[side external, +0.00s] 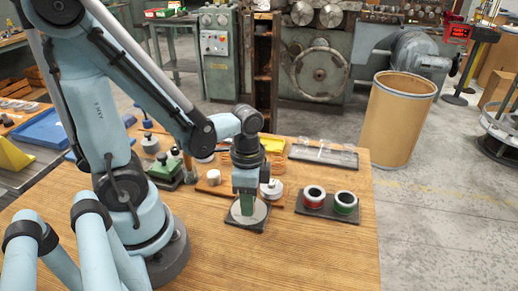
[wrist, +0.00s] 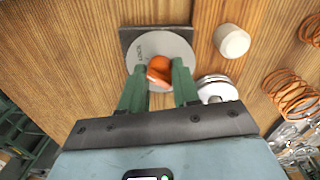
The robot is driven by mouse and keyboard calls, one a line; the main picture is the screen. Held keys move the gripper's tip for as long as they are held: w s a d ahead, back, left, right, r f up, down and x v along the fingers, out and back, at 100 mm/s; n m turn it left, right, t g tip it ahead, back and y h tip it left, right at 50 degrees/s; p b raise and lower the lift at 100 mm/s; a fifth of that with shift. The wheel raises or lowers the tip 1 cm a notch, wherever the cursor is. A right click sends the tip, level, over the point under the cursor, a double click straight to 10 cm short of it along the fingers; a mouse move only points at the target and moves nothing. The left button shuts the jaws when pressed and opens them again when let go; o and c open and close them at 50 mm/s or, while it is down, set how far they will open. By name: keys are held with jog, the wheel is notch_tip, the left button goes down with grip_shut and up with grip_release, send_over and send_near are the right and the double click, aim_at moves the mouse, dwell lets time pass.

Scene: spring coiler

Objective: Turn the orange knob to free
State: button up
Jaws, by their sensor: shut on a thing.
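The orange knob (wrist: 159,67) sits at the middle of a pale round dial (wrist: 136,60) on a dark square plate (wrist: 128,35). The dial has small dark lettering near its left edge, too small to read surely. My gripper (wrist: 158,72) has its two green fingers on either side of the knob, shut on it. In the side external view my gripper (side external: 247,208) points straight down over the dial (side external: 262,212) near the middle of the wooden table, and hides the knob there.
A white cylinder (wrist: 232,41) and a pale round part (wrist: 215,89) stand close to the dial. Orange coils (wrist: 290,96) lie farther right. The table's front is clear.

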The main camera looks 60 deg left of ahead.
jog(key=n, duration=0.3)
jog(key=shift+n, duration=0.4)
jog(key=n, duration=0.3)
jog(key=shift+n, duration=0.3)
jog(key=n, duration=0.6)
jog(key=shift+t, duration=0.4)
jog(key=shift+n, duration=0.4)
jog(key=o, duration=1)
jog(key=shift+s, duration=0.1)
jog(key=shift+o, duration=0.2)
jog(key=shift+r, duration=0.15)
